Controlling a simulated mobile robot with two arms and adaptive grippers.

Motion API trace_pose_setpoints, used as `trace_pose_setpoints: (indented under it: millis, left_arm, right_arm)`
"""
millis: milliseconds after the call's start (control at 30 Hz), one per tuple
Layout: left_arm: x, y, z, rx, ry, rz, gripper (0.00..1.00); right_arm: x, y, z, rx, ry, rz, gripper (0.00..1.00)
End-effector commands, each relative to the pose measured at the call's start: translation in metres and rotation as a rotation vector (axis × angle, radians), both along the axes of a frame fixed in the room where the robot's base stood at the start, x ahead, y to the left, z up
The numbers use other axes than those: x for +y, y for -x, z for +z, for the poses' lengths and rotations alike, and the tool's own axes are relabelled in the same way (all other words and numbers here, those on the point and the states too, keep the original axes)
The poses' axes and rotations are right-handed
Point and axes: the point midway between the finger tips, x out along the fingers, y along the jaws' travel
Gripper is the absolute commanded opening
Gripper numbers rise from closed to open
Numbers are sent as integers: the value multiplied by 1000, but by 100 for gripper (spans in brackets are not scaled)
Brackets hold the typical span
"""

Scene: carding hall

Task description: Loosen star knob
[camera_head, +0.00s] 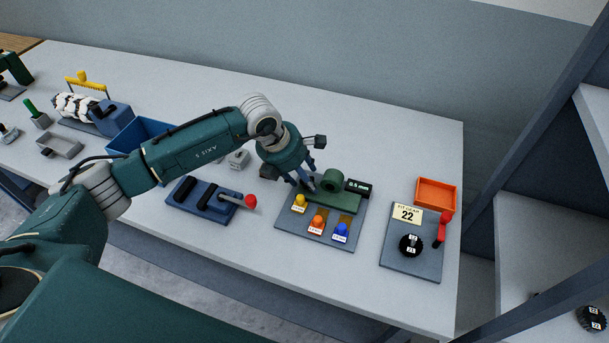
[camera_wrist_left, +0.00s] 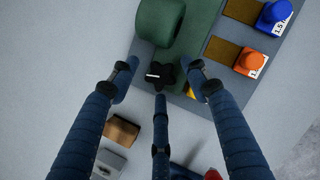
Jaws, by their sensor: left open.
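The black star knob (camera_wrist_left: 160,75), with a white mark on it, shows in the left wrist view beside the green gauge block (camera_wrist_left: 160,22). My left gripper (camera_head: 309,186) comes down at the left end of that green block in the head view. In the left wrist view its blue fingers are spread, one to each side of the knob and one below it, with gaps visible. It is open and holds nothing. In the head view the knob is hidden by the fingers. My right gripper is not in view.
Yellow, orange (camera_head: 318,222) and blue (camera_head: 340,232) knobs sit on the grey base plate (camera_head: 290,226) in front of the green block, near a small display (camera_head: 357,187). A blue fixture with a red-ended lever (camera_head: 250,201) stands left. An orange tray (camera_head: 436,194) is right.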

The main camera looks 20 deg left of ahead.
Motion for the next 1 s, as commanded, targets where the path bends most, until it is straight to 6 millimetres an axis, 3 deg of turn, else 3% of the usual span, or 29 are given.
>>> trace_pose_setpoints:
  millis: [67,300,467,733,1000]
  left_arm:
    - [0,0,0,0,0,0,47]
    - [-1,0,0,0,2,-1,5]
    - [-1,0,-2,-1,2,-20,4]
    - [0,-2,-4,-2,2,-218,4]
    - [-1,-1,1,1,5,-275,4]
  right_arm:
    - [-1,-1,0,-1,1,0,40]
    - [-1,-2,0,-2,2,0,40]
    - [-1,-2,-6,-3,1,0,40]
    - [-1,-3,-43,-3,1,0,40]
    - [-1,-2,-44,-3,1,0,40]
